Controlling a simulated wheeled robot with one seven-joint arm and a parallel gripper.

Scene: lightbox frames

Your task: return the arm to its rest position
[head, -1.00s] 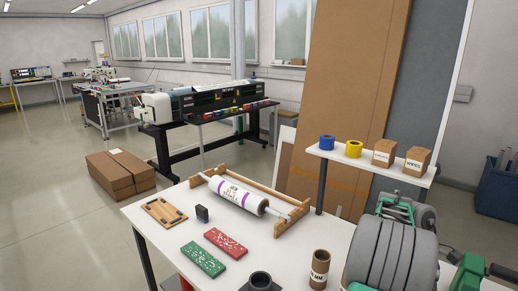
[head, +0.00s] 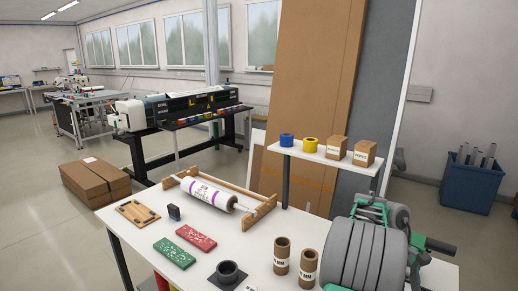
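My gripper is not in view, and no fingertips show. A large grey ribbed drum (head: 363,255) with green parts (head: 437,245) is at the right front, at the end of the white table (head: 128,235). I cannot tell whether it belongs to my own arm or is a machine there. On the table, a white printed roll (head: 207,195) lies in a wooden cradle.
A green block (head: 174,253), a red block (head: 196,238), a dark ring-shaped holder (head: 228,273) and two brown tubes (head: 282,256) stand on the table. A raised shelf (head: 310,153) holds tape rolls and small boxes. Open floor (head: 45,235) lies left.

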